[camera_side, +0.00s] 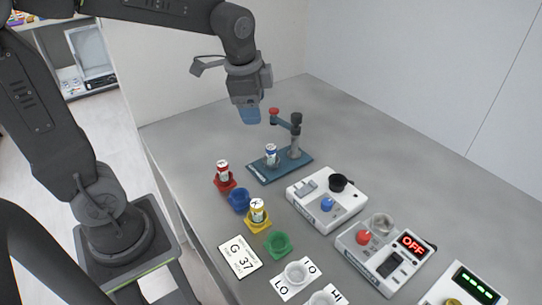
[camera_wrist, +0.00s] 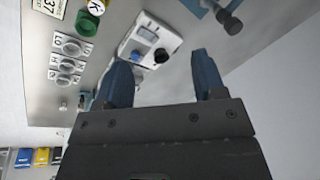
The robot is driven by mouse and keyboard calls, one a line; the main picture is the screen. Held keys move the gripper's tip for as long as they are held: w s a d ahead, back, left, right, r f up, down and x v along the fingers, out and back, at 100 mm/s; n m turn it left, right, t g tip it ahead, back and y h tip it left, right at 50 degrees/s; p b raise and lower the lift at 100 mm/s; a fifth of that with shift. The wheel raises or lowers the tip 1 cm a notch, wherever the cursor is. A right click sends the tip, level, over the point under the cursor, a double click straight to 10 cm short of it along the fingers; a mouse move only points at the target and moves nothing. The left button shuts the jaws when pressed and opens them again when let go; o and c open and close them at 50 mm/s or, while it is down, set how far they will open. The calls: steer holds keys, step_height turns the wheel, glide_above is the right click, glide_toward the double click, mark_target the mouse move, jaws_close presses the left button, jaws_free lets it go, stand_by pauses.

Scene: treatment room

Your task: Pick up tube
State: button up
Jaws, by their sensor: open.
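Three small white tubes show in the side view. A red-topped tube (camera_side: 222,169) stands in a red holder (camera_side: 226,184). A blue-topped tube (camera_side: 271,154) stands upright on the base of a dark blue press stand (camera_side: 290,166). A yellow-topped tube (camera_side: 257,210) stands in a yellow holder (camera_side: 258,226). My gripper (camera_side: 250,117) is above the table, behind and above the press stand, touching nothing. In the wrist view its two blue fingers (camera_wrist: 162,78) are spread apart with nothing between them. Part of the stand (camera_wrist: 222,12) shows at the top there.
An empty blue holder (camera_side: 238,200) and green holder (camera_side: 278,244) sit near the tubes. A white device with a blue knob (camera_side: 327,203) and one reading OFF (camera_side: 385,254) stand to the right. Printed cards (camera_side: 240,257) lie at the front. The back of the table is clear.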

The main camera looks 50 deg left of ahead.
mark_target(271, 147)
steer(key=w+a+f+m+g, duration=0.3)
steer(key=w+a+f+m, duration=0.35)
steer(key=w+f, duration=0.3)
steer(key=shift+m, duration=0.55)
steer(key=f, duration=0.4)
steer(key=a+f, duration=0.1)
steer(key=f, duration=0.8)
steer(key=shift+w+a+f, duration=0.25)
steer(key=shift+w+f, duration=0.05)
steer(key=shift+f, duration=0.1)
steer(key=c, duration=1)
